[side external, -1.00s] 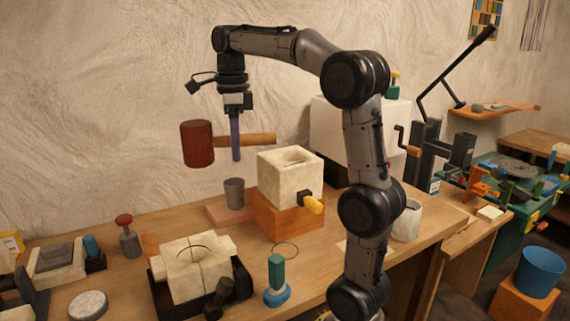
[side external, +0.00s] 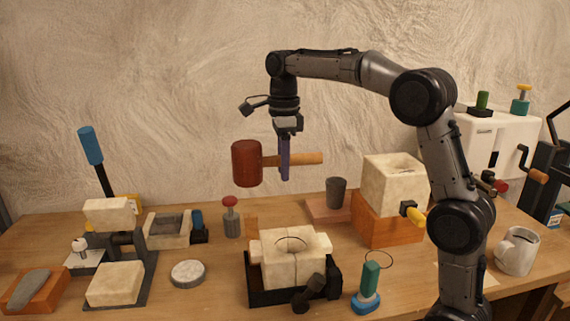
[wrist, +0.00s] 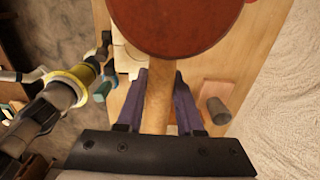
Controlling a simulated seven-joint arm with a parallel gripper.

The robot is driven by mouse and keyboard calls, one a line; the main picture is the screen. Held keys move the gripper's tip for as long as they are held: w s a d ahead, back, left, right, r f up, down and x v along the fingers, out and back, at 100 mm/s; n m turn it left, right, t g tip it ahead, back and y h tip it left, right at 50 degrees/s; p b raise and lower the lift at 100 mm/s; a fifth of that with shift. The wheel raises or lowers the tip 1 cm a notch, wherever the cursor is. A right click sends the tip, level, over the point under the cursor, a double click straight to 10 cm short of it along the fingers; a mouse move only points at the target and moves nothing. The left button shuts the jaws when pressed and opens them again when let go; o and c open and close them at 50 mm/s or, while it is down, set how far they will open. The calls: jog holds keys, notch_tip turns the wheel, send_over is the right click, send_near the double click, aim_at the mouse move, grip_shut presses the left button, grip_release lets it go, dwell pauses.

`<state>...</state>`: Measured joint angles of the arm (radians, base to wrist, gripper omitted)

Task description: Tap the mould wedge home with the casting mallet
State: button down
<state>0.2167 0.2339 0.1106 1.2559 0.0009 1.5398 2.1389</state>
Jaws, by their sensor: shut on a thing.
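The casting mallet has a dark red head (side external: 246,163) and a wooden handle (side external: 308,158). My gripper (side external: 285,172) is shut on the handle, and the mallet hangs level in the air above the bench. In the wrist view the handle (wrist: 157,105) lies between the purple fingers and the round head (wrist: 175,22) fills the top. Below the mallet, a pale two-part mould (side external: 290,268) with a round opening sits in a black frame (side external: 262,295), apart from the mallet. I cannot tell surely which piece is the wedge.
A pale block (side external: 392,183) on an orange base stands right of the mallet, near a grey cup (side external: 336,192). A blue-handled press (side external: 92,150) stands at the left. A teal-handled tool (side external: 370,278) and white mug (side external: 517,250) stand at the front right.

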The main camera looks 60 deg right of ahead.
jog(key=shift+f, duration=3.45)
notch_tip(320, 180, up, 5)
jog(key=shift+r, duration=0.1)
notch_tip(320, 180, down, 7)
jog(key=shift+s+f, duration=0.15)
jog(key=shift+f, duration=0.05)
jog(key=shift+r, duration=2.85)
